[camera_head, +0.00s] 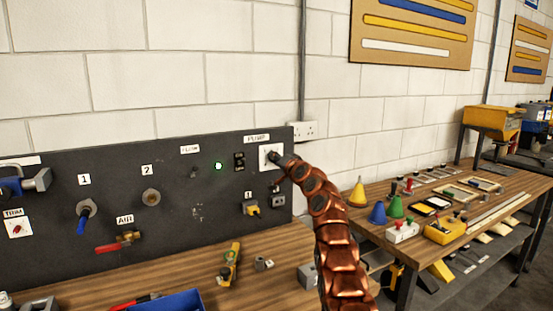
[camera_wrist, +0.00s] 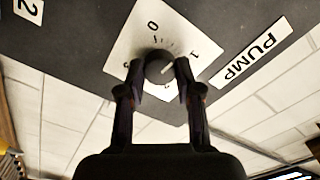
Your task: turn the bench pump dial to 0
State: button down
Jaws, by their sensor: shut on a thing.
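The pump dial is a dark round knob (camera_wrist: 157,64) on a white square plate (camera_wrist: 124,52) under a PUMP label (camera_wrist: 250,62). In the wrist view the plate shows 0 at the top and 1 at the right; another number lies partly hidden near the right finger. A pale mark on the knob's right side seems to point roughly towards 1, but its exact setting is unclear. My gripper (camera_wrist: 157,71) is shut on the knob, one finger on each side. In the head view my gripper (camera_head: 278,158) covers part of the plate (camera_head: 264,149).
The dark panel (camera_head: 120,190) also carries a lit green lamp (camera_head: 218,166), a red-handled valve (camera_head: 118,245) and a plug (camera_head: 251,208). A yellow tool (camera_head: 231,265) lies on the bench below. A second bench (camera_head: 375,245) with cones and small parts stands at right.

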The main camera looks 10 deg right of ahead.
jog(key=n+p, duration=0.2)
jog(key=n, duration=0.8)
jog(key=shift+n, duration=0.4)
dwell(0.4)
jog(key=c, duration=0.8)
grip_release()
jog(key=shift+o, duration=0.2)
jog(key=shift+s, duration=0.15)
jog(key=v, duration=0.7)
